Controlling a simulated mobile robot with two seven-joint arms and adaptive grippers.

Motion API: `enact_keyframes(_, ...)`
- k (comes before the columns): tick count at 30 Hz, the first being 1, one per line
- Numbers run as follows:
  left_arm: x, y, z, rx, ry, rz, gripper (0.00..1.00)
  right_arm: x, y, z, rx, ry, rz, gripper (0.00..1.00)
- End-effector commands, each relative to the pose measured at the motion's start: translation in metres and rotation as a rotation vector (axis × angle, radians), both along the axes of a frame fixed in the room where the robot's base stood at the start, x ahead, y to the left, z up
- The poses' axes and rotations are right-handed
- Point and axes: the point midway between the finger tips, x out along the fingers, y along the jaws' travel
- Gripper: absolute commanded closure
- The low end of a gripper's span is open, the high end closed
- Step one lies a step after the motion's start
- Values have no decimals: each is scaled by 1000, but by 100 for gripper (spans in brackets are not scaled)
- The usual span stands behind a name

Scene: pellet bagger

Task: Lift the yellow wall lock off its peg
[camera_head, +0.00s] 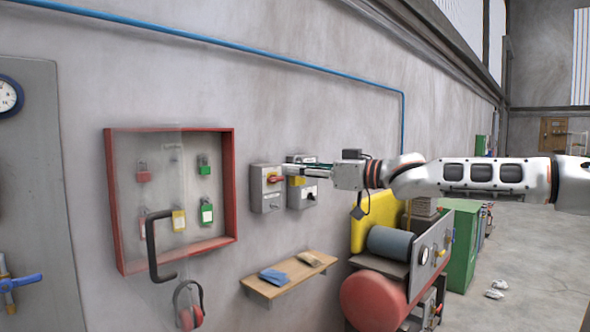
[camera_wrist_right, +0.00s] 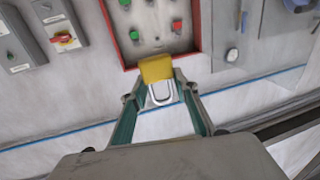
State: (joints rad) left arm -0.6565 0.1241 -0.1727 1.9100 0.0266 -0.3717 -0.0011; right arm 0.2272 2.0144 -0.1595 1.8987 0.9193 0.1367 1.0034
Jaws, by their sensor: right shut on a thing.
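The yellow wall lock (camera_wrist_right: 156,69) is a padlock with a yellow body and a pale metal shackle. It sits between the fingertips of my right gripper (camera_wrist_right: 161,88), which is shut on it at the shackle. In the head view my right gripper (camera_head: 303,172) reaches in from the right, in front of the grey switch boxes. A small yellow patch of the lock (camera_head: 297,181) shows under its fingers. I see no peg at the lock, and I cannot tell how far it is from the wall. My left gripper is not in view.
Two grey switch boxes (camera_head: 268,202) are on the wall close to the gripper. A wooden shelf (camera_head: 276,290) juts out below, and machinery with a red drum (camera_head: 373,300) stands lower right.

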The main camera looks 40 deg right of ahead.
Motion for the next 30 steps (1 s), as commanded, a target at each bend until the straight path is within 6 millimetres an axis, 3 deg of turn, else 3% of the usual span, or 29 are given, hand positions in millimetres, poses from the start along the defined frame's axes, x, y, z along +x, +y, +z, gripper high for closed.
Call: enact_keyframes(30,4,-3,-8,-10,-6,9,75,-46,-6,1,-1,-3,0,92)
